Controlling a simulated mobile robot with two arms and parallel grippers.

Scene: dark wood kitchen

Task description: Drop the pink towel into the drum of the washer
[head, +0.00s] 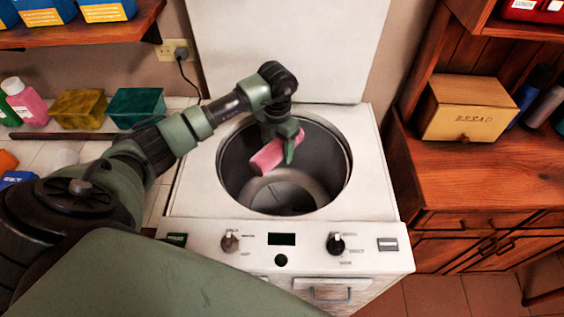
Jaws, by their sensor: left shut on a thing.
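The pink towel (267,158) is a rolled bundle in the head view, held over the opening of the washer's drum (290,190). My left gripper (284,143) is shut on the pink towel, with one green finger showing on its right side. The towel appears within the drum's round outline, tilted down to the left. I cannot tell exactly how deep it is. The washer (380,185) is white, with its lid (290,50) raised upright at the back. The drum's metal floor shows empty below the towel. My right gripper is not in view.
A wooden counter (490,185) with a bread box (468,108) stands to the right. On the left, a pink bottle (31,105), a yellow box (78,109) and a green box (137,106) stand on a ledge. The washer's knobs (335,244) are on its front panel.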

